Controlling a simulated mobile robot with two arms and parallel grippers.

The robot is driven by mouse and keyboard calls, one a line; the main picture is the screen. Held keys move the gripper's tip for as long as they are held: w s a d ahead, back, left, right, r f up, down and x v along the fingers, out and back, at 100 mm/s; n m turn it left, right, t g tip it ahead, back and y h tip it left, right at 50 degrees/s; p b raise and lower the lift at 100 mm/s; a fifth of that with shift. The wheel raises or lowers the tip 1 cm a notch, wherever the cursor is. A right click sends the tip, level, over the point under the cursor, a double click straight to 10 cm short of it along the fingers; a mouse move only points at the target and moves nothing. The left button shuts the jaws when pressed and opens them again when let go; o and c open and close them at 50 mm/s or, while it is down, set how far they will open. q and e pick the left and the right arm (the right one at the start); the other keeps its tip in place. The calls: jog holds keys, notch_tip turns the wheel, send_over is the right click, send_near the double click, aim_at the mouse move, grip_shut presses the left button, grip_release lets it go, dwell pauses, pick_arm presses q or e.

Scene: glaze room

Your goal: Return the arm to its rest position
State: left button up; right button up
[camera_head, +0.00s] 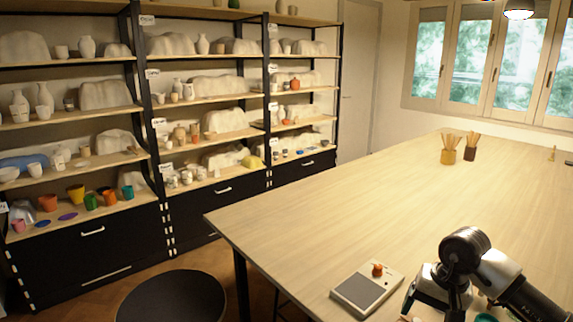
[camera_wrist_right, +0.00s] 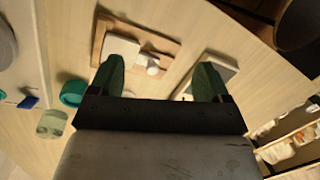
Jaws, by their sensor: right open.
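My right arm (camera_head: 470,270) reaches in over the lower right corner of the table in the head view; its fingertips cannot be made out there. In the right wrist view my right gripper (camera_wrist_right: 158,80) is open, its two green fingers wide apart with nothing held between them. The gripper is over the pale wooden table (camera_head: 400,190). My left gripper is not in view.
A small flat device (camera_head: 366,290) with an orange knob-like item on it lies by the near table edge. In the wrist view are a wooden board (camera_wrist_right: 98,50) and a teal round item (camera_wrist_right: 75,92). Two brush cups (camera_head: 449,156) stand far back. The table's middle is clear.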

jog(key=s+a+r+m+t+y, duration=0.25)
jog(key=a+m+y, duration=0.45)
jog(key=a, duration=0.4)
jog(key=s+a+r+m+t+y, duration=0.25)
jog(key=a+m+y, duration=0.25)
jog(key=a+y, duration=0.5)
jog(key=d+m+t+h, duration=0.4)
jog(key=m+t+h, duration=0.25)
jog(key=m, duration=0.85)
jog(key=d+m+t+h, duration=0.4)
jog(key=m+t+h, duration=0.3)
jog(key=m, duration=0.8)
jog(key=s+d+f+m+g+h, duration=0.3)
jog(key=d+f+m+h, duration=0.25)
jog(key=f+m, duration=0.35)
jog(key=s+f+m+g, duration=0.6)
jog(key=s+m, duration=0.1)
jog(key=s, duration=0.3)
jog(key=s+f+m+g, duration=0.5)
jog(key=s+m+g, duration=0.1)
jog(key=s, duration=0.3)
notch_tip(320, 180, down, 27)
jog(key=s+g, duration=0.2)
jog(key=s+d+f, duration=0.3)
jog(key=s+f, duration=1.2)
jog(key=shift+s+f+g, duration=0.25)
jog(key=shift+s+g, duration=0.15)
jog(key=shift+g, duration=0.05)
